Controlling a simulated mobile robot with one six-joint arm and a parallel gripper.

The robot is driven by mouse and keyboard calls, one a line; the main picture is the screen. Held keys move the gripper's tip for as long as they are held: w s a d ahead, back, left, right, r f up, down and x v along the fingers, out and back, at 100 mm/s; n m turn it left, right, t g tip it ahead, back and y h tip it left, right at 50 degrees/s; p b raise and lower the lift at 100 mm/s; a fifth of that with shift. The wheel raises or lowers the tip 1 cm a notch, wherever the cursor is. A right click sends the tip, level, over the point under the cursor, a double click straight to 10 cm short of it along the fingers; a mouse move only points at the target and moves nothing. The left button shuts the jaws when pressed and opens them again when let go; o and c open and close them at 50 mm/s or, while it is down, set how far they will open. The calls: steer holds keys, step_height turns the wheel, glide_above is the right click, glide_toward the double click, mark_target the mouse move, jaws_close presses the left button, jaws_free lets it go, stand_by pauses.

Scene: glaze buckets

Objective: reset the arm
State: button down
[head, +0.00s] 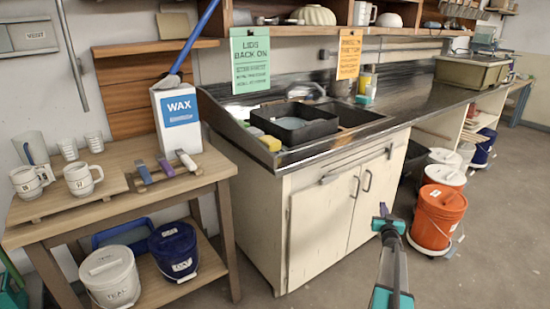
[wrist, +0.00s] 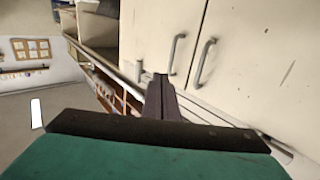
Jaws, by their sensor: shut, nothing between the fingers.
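My gripper (head: 383,212) is in front of the sink cabinet in the head view, at the end of my arm, which rises from the bottom edge. Its fingers are together and hold nothing. In the wrist view my gripper (wrist: 160,80) shows as two dark fingers side by side, shut, with the white cabinet doors (wrist: 258,50) beyond them. The gap between the fingers and the doors is hard to judge.
An orange bucket (head: 437,217) stands on the floor right of my gripper. The sink cabinet (head: 318,225) is behind it. A wooden table (head: 215,170) with mugs and a wax box (head: 178,120) stands left. The floor at right (head: 500,250) is clear.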

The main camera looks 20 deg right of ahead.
steer(key=s+a+f+g+y+p, duration=0.1)
steer(key=s+a+f+g+y, duration=0.15)
steer(key=a+f, duration=0.85)
steer(key=s+a+f+n+g+y+p, duration=0.1)
steer(key=s+a+f+g, duration=0.4)
steer(key=a, duration=0.9)
steer(key=s+a+f+g+y+p, duration=0.1)
steer(key=a+f+g+y, duration=0.1)
steer(key=a+f, duration=0.95)
steer(key=s+a+f+n+g+y+p, duration=0.25)
steer(key=s+a+g, duration=0.35)
steer(key=s+a, duration=1.2)
steer(key=s+a+r+n+g+y, duration=0.1)
steer(key=s+a+g, duration=0.4)
steer(key=s+a, duration=0.8)
steer(key=s+r+n, duration=0.1)
steer(key=s+n, duration=0.1)
steer(key=s, duration=0.2)
steer(key=shift+r+y, duration=0.4)
